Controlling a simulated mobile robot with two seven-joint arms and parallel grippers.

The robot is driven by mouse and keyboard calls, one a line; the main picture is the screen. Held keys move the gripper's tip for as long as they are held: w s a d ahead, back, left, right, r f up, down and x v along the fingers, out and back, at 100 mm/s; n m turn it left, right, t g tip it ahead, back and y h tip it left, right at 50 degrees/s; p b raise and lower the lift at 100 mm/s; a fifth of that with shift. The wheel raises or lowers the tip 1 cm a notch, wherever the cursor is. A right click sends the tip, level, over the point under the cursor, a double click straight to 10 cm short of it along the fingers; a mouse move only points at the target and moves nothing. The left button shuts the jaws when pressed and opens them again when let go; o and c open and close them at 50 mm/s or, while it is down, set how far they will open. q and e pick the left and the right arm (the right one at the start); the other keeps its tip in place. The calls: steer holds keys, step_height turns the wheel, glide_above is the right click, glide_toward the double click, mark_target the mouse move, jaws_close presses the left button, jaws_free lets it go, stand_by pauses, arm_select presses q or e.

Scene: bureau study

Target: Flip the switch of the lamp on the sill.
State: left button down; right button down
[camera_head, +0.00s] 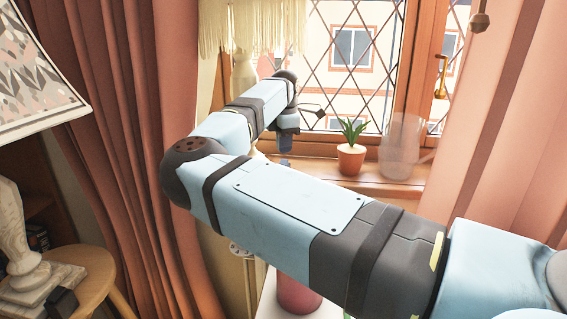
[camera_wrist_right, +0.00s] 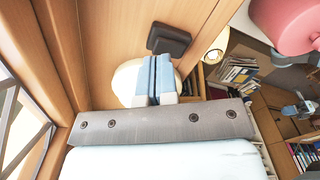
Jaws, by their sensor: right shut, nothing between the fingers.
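My right gripper (camera_head: 285,145) points down at the sill. In the wrist view its blue fingertips (camera_wrist_right: 153,60) are together and empty, in front of the base and close to the dark box. Contact cannot be told.
A second lamp with a patterned shade (camera_head: 35,75) stands on a round wooden stool (camera_head: 95,270) at left. Pink curtains (camera_head: 120,110) flank the window.

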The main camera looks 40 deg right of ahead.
mark_target(285, 160)
steer(key=shift+f+b, duration=0.6)
steer(key=shift+f, duration=0.8)
stand_by(0.7)
steer(key=shift+r+p, duration=0.65)
steer(key=shift+r, duration=0.2)
steer(key=shift+r+p, duration=1.55)
steer(key=shift+r, duration=1.15)
steer(key=shift+f, duration=0.1)
